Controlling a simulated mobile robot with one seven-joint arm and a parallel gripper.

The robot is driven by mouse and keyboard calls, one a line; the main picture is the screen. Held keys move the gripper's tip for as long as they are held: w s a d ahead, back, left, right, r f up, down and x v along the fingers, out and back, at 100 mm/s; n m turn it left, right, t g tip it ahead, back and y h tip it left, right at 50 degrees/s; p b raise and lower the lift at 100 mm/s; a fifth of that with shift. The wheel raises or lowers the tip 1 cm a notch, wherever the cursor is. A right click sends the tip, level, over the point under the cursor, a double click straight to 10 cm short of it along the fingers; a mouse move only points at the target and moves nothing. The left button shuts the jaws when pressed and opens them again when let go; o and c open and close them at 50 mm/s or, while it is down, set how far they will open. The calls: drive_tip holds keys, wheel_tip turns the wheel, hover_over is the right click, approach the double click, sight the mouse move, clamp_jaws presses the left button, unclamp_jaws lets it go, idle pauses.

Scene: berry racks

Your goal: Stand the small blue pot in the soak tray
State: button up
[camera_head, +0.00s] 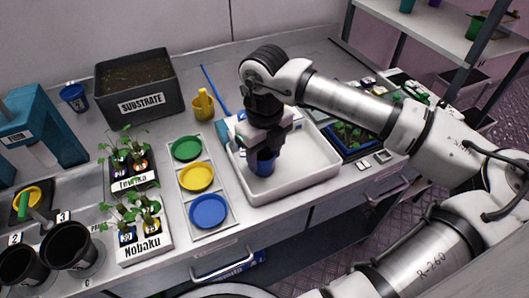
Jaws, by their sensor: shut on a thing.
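My gripper (264,152) points down over the white soak tray (308,187), near the tray's left side. It is shut on a small blue pot (263,168), which shows just below the fingers. The pot looks upright and is inside the tray's outline. I cannot tell whether its base touches the tray floor. The gripper hides the pot's upper part. Another small blue pot (74,97) stands at the back left, beside the substrate bin.
A tray of green, yellow and blue discs (209,211) lies left of the soak tray. Seedling racks (145,245), black pots (68,247) and a substrate bin (139,83) stand further left. A blue seedling tray (352,140) is at the right. The soak tray's right part is bare.

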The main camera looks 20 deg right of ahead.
drive_tip(key=shift+f, duration=0.2)
drive_tip(key=o, duration=1.1)
drive_tip(key=shift+r, duration=0.15)
wheel_tip(320, 180, up, 14)
drive_tip(key=shift+f+b, duration=0.15)
drive_tip(key=shift+b, duration=0.95)
